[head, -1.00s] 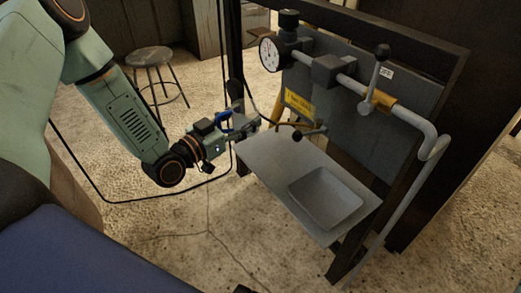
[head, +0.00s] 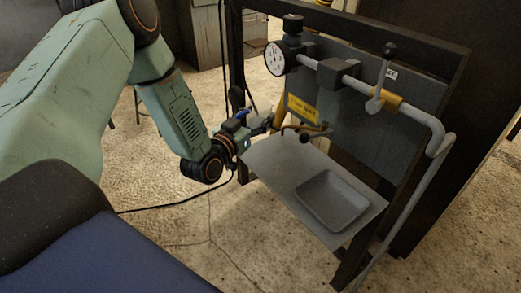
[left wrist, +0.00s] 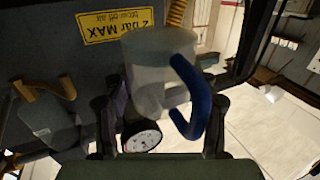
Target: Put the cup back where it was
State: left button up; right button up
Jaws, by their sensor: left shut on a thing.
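The cup (left wrist: 160,60) is clear and translucent with a blue handle (left wrist: 198,100), seen in the left wrist view between my gripper fingers. In the head view a bit of blue shows at my left gripper (head: 258,124), and the cup itself is hard to make out. My left gripper is shut on the cup, beside the back left end of the grey shelf (head: 268,152), near the yellow label (head: 302,107) on the panel. My right gripper is not in view.
A grey tray (head: 333,200) lies on the shelf. Above run a pipe (head: 415,116) with a dial gauge (head: 274,58) and a lever (head: 378,85). A brownish bent tube (head: 292,127) and a black knob are close to my gripper. The dark frame post (head: 234,60) stands behind my gripper.

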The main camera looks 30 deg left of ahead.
pick_arm(q)
notch_tip(320, 180, down, 6)
jog(key=shift+w+a+r+b, duration=0.15)
jog(key=shift+r+b, duration=0.1)
jog(key=shift+b, duration=0.75)
notch_tip(320, 180, down, 3)
jog(key=shift+f+b, duration=0.2)
jog(key=shift+b, duration=0.75)
jog(key=shift+f, duration=0.15)
jog(key=o, duration=1.3)
